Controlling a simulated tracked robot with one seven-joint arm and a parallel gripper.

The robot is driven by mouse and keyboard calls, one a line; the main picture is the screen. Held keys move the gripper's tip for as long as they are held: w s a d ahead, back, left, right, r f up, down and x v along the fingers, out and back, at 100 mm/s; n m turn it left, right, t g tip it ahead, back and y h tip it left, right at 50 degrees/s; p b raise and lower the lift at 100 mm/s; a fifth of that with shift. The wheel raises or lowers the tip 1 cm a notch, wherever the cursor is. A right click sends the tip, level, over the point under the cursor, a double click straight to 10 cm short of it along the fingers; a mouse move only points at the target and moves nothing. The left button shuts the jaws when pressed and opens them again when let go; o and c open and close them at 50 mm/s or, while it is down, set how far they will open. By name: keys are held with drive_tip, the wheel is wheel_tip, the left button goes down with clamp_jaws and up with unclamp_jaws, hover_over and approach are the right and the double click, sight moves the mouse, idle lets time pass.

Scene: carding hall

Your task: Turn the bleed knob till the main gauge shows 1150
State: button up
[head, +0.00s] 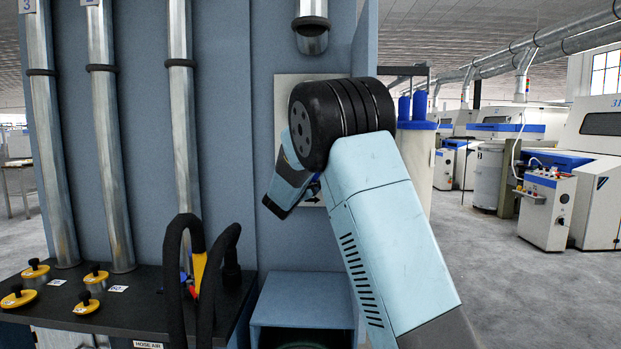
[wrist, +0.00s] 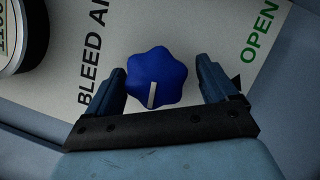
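The bleed knob (wrist: 158,76) is a blue lobed knob with a white pointer line, on a pale plate (wrist: 185,30) lettered "BLEED AI…" and "OPEN". In the wrist view my gripper (wrist: 165,85) is open, with one finger on each side of the knob and a gap showing on both sides. In the head view my own arm covers most of the plate (head: 290,92) and nearly all of the knob. Part of a round dial or label rim (wrist: 40,35) shows at the wrist view's upper left. No readable gauge face shows in either view.
A black shelf (head: 130,312) at left carries several yellow-topped knobs (head: 84,303) and black hoses (head: 205,285). Metal pipes (head: 110,150) run up the blue panel. A blue open box (head: 305,292) stands below the plate. Open floor and machines (head: 545,205) lie to the right.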

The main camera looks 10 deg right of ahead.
drive_tip(key=v, duration=1.3)
drive_tip(key=shift+s+a+f, duration=0.2)
drive_tip(key=shift+s+a, duration=0.05)
